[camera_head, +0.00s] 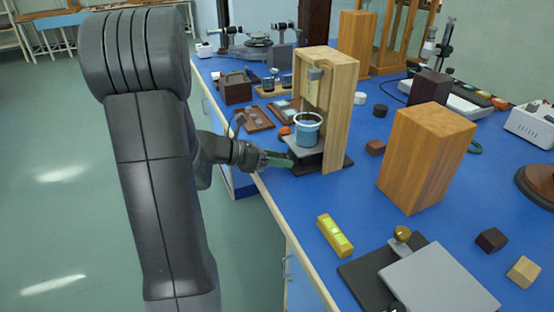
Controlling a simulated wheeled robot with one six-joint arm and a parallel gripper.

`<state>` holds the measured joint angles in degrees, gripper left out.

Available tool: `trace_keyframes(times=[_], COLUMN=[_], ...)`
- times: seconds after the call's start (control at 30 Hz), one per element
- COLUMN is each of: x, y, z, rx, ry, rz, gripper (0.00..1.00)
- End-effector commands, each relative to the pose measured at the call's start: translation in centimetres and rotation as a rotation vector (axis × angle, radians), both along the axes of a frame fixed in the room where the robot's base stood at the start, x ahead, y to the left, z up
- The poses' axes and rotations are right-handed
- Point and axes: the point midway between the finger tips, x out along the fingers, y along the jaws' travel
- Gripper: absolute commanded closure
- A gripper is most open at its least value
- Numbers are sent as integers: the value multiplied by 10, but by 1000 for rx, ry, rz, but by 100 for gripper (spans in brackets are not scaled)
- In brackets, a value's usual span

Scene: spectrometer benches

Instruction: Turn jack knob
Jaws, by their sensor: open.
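A small lab jack with a grey top plate (292,148) and a black base (344,166) stands inside an open wooden frame (344,110). A glass beaker of blue liquid (307,131) sits on its plate. My gripper (288,161) reaches in from the left at the jack's front-left side, close to plate height. Its fingers are small in view, and I cannot tell whether they touch the jack. The jack's knob is not clearly visible; my gripper may hide it.
A yellow spirit level (334,236) lies near the front edge of the blue bench (300,205). A tall wooden block (426,155) stands right of the frame. Small blocks (491,240) lie to the right. Wooden trays (256,118) lie behind my gripper.

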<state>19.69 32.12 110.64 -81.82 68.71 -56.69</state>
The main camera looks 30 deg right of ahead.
Motion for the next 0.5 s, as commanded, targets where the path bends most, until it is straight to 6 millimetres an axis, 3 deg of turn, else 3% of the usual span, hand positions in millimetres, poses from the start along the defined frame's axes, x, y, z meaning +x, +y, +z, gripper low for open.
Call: trace_keyframes(times=[0.17, 0.4, 0.5], x=[0, 0, 0], y=[0, 0, 0], z=[0, 0, 0], rx=[0, 0, 0], ry=[0, 0, -1], rz=[0, 0, 1], gripper=[46, 89, 91])
